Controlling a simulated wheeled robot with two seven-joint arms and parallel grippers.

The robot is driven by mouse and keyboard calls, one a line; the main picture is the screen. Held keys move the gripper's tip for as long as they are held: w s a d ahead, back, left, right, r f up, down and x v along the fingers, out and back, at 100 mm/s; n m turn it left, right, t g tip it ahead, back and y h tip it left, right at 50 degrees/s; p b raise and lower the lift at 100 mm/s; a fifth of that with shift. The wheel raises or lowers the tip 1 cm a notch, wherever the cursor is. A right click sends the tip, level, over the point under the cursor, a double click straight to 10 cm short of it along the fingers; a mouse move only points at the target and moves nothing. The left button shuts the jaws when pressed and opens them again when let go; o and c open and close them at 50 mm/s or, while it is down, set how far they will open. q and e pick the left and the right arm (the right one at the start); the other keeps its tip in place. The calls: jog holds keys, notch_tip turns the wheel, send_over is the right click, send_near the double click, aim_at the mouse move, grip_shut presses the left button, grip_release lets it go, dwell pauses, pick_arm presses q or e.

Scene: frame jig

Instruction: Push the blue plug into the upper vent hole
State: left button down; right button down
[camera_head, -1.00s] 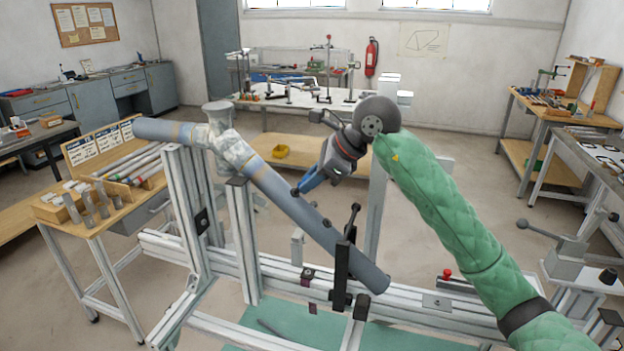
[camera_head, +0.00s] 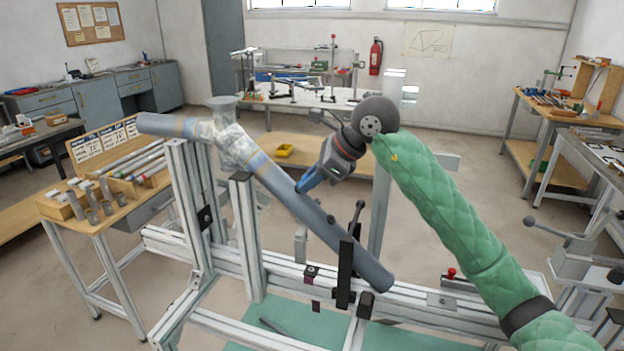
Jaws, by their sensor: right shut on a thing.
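My right gripper (camera_head: 301,188) comes in on the green-sleeved arm from the right. Its blue fingers point down and left, with their tips at the upper side of the sloping grey-blue tube (camera_head: 318,222). It is shut on the blue plug, which is too small and too close in colour to the fingers to make out. I cannot tell whether the plug touches the tube or sits in a hole. A dark spot (camera_head: 330,219) shows on the tube, lower down the slope. The upper vent hole is not clearly seen near the fingertips. My left gripper is not in view.
The tube lies on an aluminium frame jig (camera_head: 247,240) with a black upright clamp (camera_head: 345,272) near its lower end. A side table (camera_head: 110,222) with rods and cups stands at the left. A red-knobbed fixture (camera_head: 452,273) is at the right.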

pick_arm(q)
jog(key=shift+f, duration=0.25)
pick_arm(e)
jog(key=shift+a+f, duration=0.15)
jog(key=shift+f, duration=0.1)
jog(key=c, duration=1.2)
grip_release()
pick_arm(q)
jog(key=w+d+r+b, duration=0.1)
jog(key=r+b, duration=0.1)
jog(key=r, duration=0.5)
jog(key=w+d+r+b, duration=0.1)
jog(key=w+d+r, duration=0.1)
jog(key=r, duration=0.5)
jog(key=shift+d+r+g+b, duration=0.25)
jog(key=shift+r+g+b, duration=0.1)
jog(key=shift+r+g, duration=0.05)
pick_arm(e)
jog(key=v, duration=0.7)
jog(key=shift+d+r, duration=0.2)
jog(key=shift+r, duration=0.15)
